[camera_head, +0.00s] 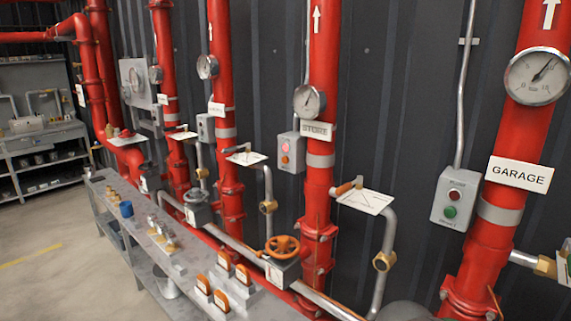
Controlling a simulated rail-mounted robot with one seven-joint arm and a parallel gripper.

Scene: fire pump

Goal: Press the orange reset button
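A grey control box (291,153) is mounted on the dark wall beside the red pipe labelled STORE. It has a red lamp (286,147) on top and a small orange button (285,159) below it. The lettering on the box is too small to read. My gripper is not in this view, so whether it is open or shut does not show. Nothing covers the front of this box.
A similar box (450,205) with a green button is near the GARAGE sign (519,174). Red pipes, gauges and an orange valve wheel (283,246) stand in front of the wall. A long grey bench (120,222) holds loose parts; open floor (50,265) lies left.

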